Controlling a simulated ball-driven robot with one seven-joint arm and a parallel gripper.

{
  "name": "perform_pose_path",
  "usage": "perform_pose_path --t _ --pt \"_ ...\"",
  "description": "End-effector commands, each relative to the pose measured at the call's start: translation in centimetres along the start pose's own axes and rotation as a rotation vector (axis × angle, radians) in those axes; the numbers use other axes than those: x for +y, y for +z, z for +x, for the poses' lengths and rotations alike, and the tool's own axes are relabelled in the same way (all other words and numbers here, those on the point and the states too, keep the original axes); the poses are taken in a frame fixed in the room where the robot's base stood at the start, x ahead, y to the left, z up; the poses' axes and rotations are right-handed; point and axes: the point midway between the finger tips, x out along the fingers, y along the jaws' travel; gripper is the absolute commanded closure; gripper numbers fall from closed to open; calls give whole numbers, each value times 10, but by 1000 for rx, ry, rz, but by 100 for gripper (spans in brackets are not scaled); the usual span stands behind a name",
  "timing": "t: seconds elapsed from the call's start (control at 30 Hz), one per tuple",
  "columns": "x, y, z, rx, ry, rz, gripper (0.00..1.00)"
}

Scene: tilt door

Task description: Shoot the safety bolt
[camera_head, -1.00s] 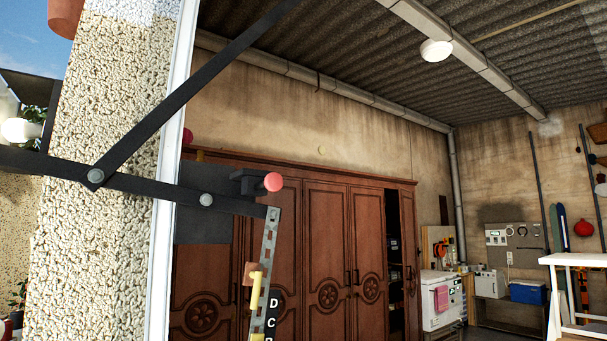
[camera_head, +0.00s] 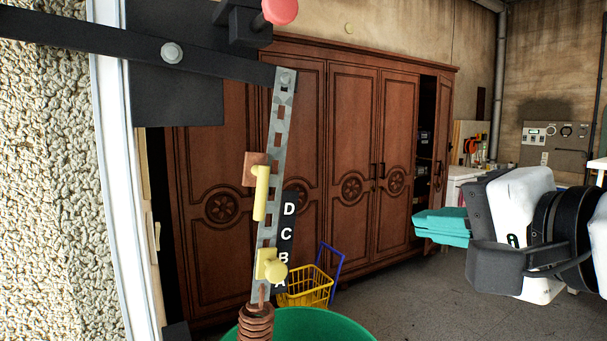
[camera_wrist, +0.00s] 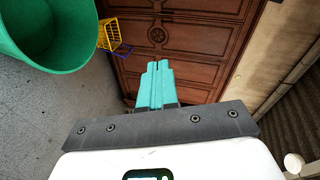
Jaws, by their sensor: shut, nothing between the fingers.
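A dark bracket (camera_head: 237,20) with a red ball knob (camera_head: 280,11) stands at the top, cut by the picture edge; it looks like a bolt. The strip carries a yellow handle (camera_head: 261,193) on a brown block and a yellow knob (camera_head: 272,266). My gripper (camera_head: 418,224) is at the right, apart from all these, teal fingers shut and empty. In the wrist view the fingers (camera_wrist: 158,66) point towards a wooden wardrobe; the knob is not visible there.
A dark lever arm (camera_head: 100,45) crosses the upper left in front of a white door frame (camera_head: 112,170) and rough wall. A rusty spring (camera_head: 256,325) and green tub (camera_head: 315,325) stand low. A yellow basket cart (camera_head: 308,287) and wardrobe (camera_head: 350,150) are behind. Grey floor is clear at right.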

Motion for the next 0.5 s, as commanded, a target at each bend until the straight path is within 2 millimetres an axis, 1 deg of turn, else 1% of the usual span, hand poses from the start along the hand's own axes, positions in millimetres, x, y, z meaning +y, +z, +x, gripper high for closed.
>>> perform_pose_path --t 0.03,0.1,0.2,0.3,0.33,0.4,0.5 --pt "-35 5 -15 -2 -60 15 100" --pt "-73 15 -35 -15 -123 50 100" --pt "-120 32 -64 -37 -201 95 100" --pt "-154 49 -92 -61 -263 131 100" --pt "-162 54 -99 -67 -276 139 100" --pt "-177 64 -113 -80 -303 157 100" --pt "-190 74 -127 -95 -327 173 100"
